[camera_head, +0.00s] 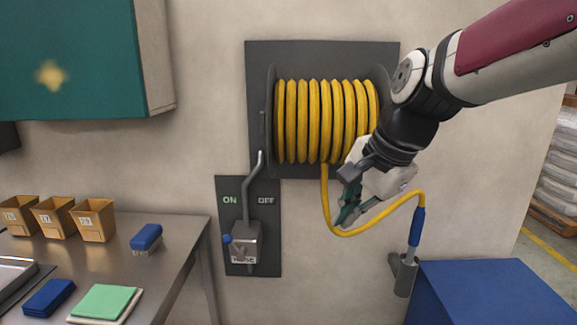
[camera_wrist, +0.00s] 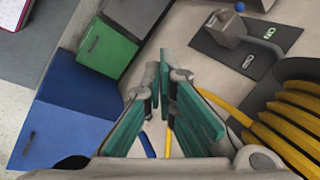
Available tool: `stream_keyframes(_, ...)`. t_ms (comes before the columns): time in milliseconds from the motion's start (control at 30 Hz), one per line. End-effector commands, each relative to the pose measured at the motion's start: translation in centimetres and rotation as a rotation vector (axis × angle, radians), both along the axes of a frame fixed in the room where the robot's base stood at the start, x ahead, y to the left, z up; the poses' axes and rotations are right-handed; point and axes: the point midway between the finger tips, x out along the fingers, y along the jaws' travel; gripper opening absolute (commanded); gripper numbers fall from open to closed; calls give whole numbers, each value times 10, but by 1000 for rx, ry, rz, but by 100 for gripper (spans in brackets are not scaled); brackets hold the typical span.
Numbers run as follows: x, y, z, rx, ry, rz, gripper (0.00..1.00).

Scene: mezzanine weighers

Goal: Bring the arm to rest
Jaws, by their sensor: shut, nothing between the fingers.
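My gripper (camera_head: 347,212), with green finger pads, is shut and empty. It hangs at the end of my arm in front of the wall, just below the yellow hose reel (camera_head: 326,120) and close to the hanging loop of hose. In the head view the loop passes beside and below the fingers; I cannot tell whether they touch. In the wrist view my gripper (camera_wrist: 163,85) points down the picture's middle, with the hose reel (camera_wrist: 290,125) at the right. The hose's blue nozzle (camera_head: 417,228) stands in a grey holder (camera_head: 403,275) on the wall.
A valve box with a lever (camera_head: 243,243) sits on an ON/OFF panel (camera_head: 265,215) left of my gripper. A blue cabinet (camera_head: 490,293) stands below right. A steel table (camera_head: 185,232) at left holds bins, a brush and cloths. A teal wall cabinet (camera_head: 70,60) hangs above it.

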Motion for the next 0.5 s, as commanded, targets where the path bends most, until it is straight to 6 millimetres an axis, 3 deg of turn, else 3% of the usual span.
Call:
stream_keyframes(33,-24,-13,4,-41,-27,66,0)
stream_keyframes(300,-136,-61,-8,-314,-121,469,0)
stream_keyframes(500,-194,-84,-30,-490,-138,698,0)
